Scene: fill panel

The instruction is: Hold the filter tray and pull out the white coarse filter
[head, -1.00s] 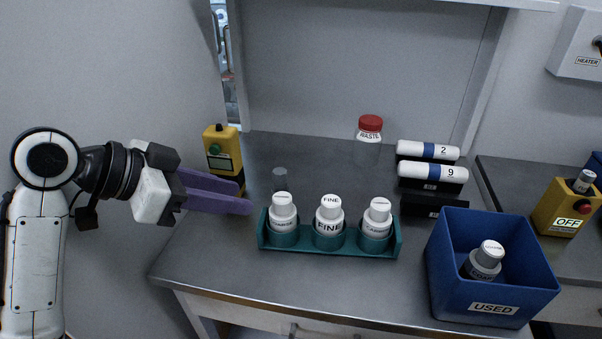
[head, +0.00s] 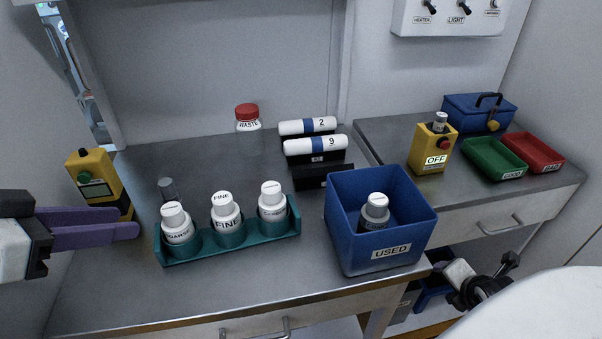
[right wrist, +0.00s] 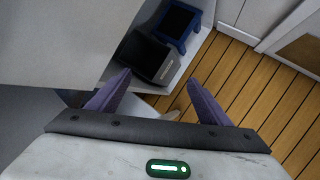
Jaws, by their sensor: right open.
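The teal filter tray (head: 165,250) stands on the left bench and holds three upright white-capped filters. The white coarse filter (head: 176,224) is in its left slot, a FINE filter (head: 226,212) in the middle and another filter (head: 272,202) in the right slot. My left gripper (head: 128,221) is left of the tray, apart from it, its purple fingers pointing right, spread and empty. My right gripper (right wrist: 158,80) is open and empty in the right wrist view, above the floor and away from the tray. Its fingers cannot be made out in the head view.
A blue USED bin (head: 345,240) with a used filter (head: 375,212) inside stands right of the tray. White cylinders (head: 315,145) lie behind. A yellow box (head: 93,180) stands near my left gripper. A yellow OFF box (head: 428,155), green tray (head: 492,172) and red tray (head: 545,165) are at right.

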